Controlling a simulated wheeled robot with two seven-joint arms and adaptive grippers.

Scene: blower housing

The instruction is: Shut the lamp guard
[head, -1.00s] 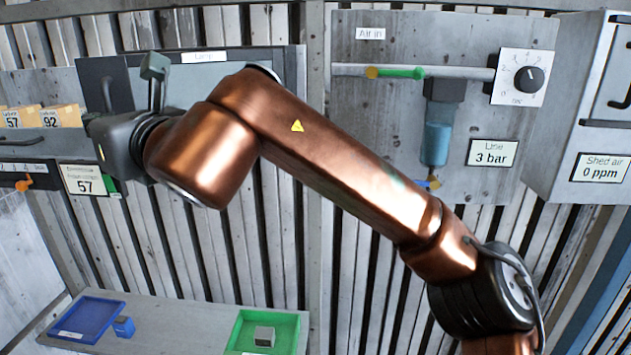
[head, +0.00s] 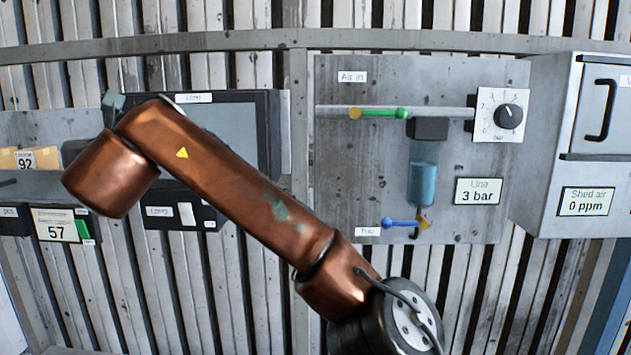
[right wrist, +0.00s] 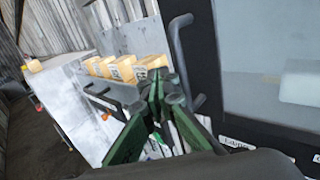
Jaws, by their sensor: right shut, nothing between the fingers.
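The lamp guard (head: 274,135) is a dark-framed cover with a pale grey pane, below a blurred label that seems to read Lamp, at left in the head view. My right arm crosses in front and hides its lower left part. In the right wrist view the dark frame (right wrist: 204,45) fills the right, with a dark bar handle (right wrist: 179,50) along its left edge. My right gripper (right wrist: 170,88), with green fingers, is shut and empty, close to the handle's lower part. I cannot tell whether they touch, or how far the guard stands open. My left gripper is out of view.
Yellow boxes (right wrist: 122,68) stand on a shelf left of the guard. A card reading 57 (head: 56,226) hangs below. An air panel (head: 345,190) with green and blue levers is right of centre. A grey cabinet (head: 545,150) stands at far right.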

